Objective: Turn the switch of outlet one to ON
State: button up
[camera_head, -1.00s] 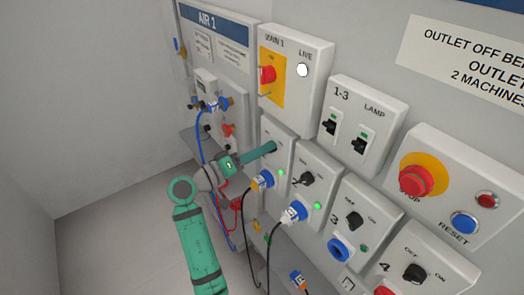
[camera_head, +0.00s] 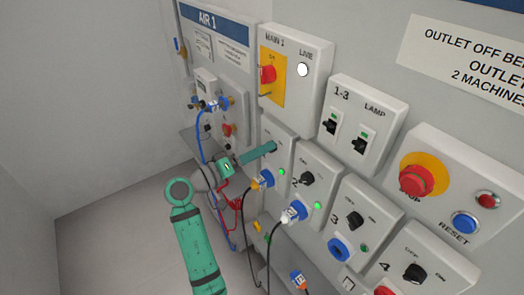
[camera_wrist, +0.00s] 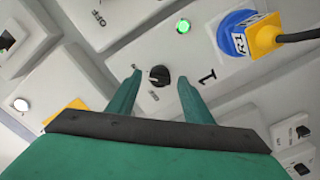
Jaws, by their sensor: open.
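The outlet one box (camera_head: 280,128) is on the wall panel, left of outlet two. Its black switch knob (camera_wrist: 159,76) shows between my fingers in the wrist view, beside the label "1". In the head view my gripper hides the knob. My gripper (camera_wrist: 155,92) is open, with one finger to each side of the knob; I cannot tell whether they touch it. In the head view my gripper (camera_head: 262,152) is in front of the box. The outlet one lamp (camera_wrist: 183,26) is lit green. I cannot tell the switch's setting for sure.
A blue and yellow plug (camera_wrist: 243,36) with a black cable sits close to the knob. Outlet two (camera_head: 308,178), outlet three (camera_head: 353,220) and outlet four (camera_head: 414,272) continue to the right. The MAIN 1 box (camera_head: 308,55) and lamp switch box (camera_head: 375,118) are above.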

jog(key=v, duration=1)
